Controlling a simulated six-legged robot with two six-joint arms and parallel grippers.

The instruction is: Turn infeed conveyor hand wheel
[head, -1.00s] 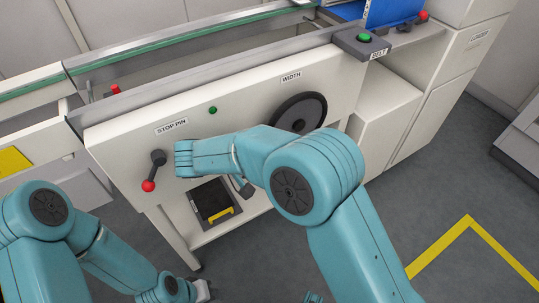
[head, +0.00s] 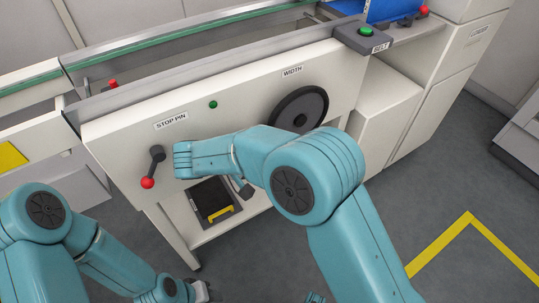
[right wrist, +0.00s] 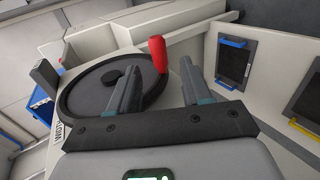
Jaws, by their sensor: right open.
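The hand wheel is a black disc below the WIDTH label on the conveyor's front panel. In the head view the wheel (head: 299,108) is partly covered by my right arm. In the right wrist view the wheel (right wrist: 88,97) fills the left half, with a red handle (right wrist: 158,54) standing at its rim. My right gripper (right wrist: 160,68) is open, and the handle appears between its two fingers; I cannot tell whether they touch it.
A STOP PIN lever with a red knob (head: 148,183) sits left of my right forearm. A green BELT button (head: 366,31) is at the upper right. A dark bin (head: 212,198) with a yellow handle sits below the panel.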

